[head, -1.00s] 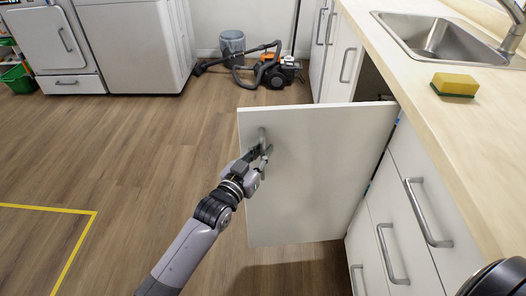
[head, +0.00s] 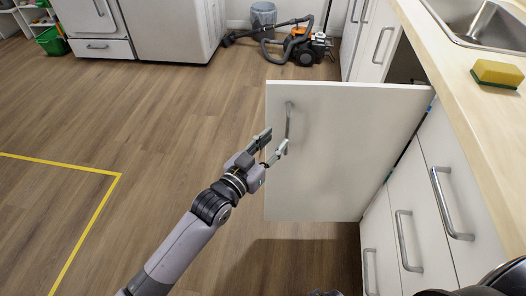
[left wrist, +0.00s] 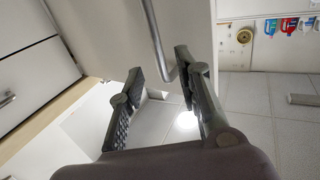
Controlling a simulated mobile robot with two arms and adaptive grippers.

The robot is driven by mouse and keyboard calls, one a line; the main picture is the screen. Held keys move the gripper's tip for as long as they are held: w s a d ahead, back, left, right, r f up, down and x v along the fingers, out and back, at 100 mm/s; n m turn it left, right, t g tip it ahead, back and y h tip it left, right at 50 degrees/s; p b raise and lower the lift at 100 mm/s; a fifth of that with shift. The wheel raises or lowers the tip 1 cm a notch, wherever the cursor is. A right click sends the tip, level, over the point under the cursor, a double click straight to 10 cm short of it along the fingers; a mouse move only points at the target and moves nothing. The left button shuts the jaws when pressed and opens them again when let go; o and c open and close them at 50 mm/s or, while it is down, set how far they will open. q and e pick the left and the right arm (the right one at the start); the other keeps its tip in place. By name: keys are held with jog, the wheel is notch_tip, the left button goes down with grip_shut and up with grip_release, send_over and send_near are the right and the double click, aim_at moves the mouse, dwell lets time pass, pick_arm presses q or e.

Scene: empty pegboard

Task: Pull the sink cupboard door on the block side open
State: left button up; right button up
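The white sink cupboard door (head: 350,160) stands swung wide open, sticking out from the counter front. Its grey bar handle (head: 289,125) is on the panel near the door's free edge. My left gripper (head: 274,143) is just left of the handle's lower end, with its fingers parted. In the left wrist view, the open fingers of my left gripper (left wrist: 158,62) show in front of the door panel (left wrist: 190,20), and the handle (left wrist: 153,35) runs down toward the space between their tips. I cannot tell whether a finger touches it. My right gripper is not in view.
Handled drawers (head: 408,235) line the counter (head: 475,130) on the right, with a yellow sponge (head: 497,73) and a sink (head: 485,20) on top. A vacuum cleaner (head: 303,45) stands behind the door. The wooden floor at left is clear, marked with yellow tape (head: 95,222).

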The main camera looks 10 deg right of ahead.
pick_arm(q)
jog(key=shift+v, duration=2.3)
